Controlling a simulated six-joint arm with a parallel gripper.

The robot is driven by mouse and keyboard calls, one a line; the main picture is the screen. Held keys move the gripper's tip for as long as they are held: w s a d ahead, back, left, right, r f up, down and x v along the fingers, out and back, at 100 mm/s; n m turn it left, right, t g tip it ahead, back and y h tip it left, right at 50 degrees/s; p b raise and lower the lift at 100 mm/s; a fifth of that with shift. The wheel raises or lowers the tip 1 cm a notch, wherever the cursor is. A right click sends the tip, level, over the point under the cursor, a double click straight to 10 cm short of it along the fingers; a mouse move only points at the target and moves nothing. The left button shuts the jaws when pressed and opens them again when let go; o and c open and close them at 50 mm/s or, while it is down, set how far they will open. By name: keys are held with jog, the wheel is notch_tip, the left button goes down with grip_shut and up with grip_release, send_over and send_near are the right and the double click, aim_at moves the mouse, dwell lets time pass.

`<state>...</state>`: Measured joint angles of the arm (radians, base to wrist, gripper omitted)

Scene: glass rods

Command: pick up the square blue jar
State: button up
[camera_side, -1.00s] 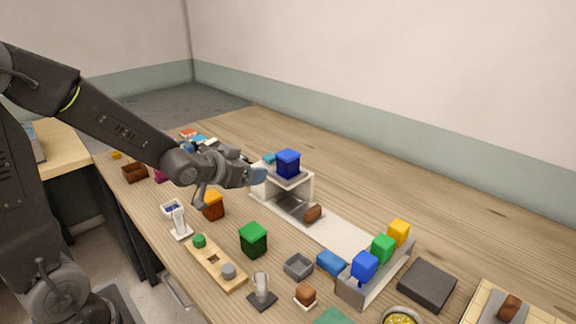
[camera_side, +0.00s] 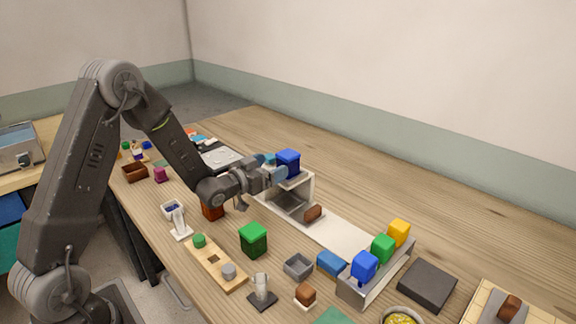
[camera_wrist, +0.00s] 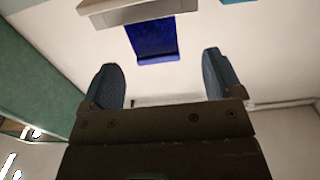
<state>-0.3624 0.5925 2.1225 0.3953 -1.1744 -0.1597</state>
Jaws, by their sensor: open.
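The square blue jar (camera_side: 288,159) stands upright on top of the raised white shelf (camera_side: 305,186). My gripper (camera_side: 277,171) is open at about the shelf-top level, just left of the jar in the side view. In the wrist view the jar (camera_wrist: 152,38) shows beyond the fingertips and between the two open fingers (camera_wrist: 161,62). The fingers look empty, with the jar ahead of them. The side view does not show the exact gap, as the fingers and jar overlap there.
A brown piece (camera_side: 313,213) lies near the shelf's foot. A green cube (camera_side: 253,239) and a wooden strip (camera_side: 215,262) stand in front. A grey rack (camera_side: 375,275) holds blue, green and yellow blocks at right. The wood table behind the shelf is clear.

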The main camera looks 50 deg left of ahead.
aim_at(281, 162)
jog(key=shift+w+d, duration=0.15)
jog(key=shift+w, duration=1.55)
jog(key=shift+w+d, duration=0.1)
jog(key=shift+w, duration=1.55)
jog(key=shift+c, duration=0.4)
jog(key=c, duration=1)
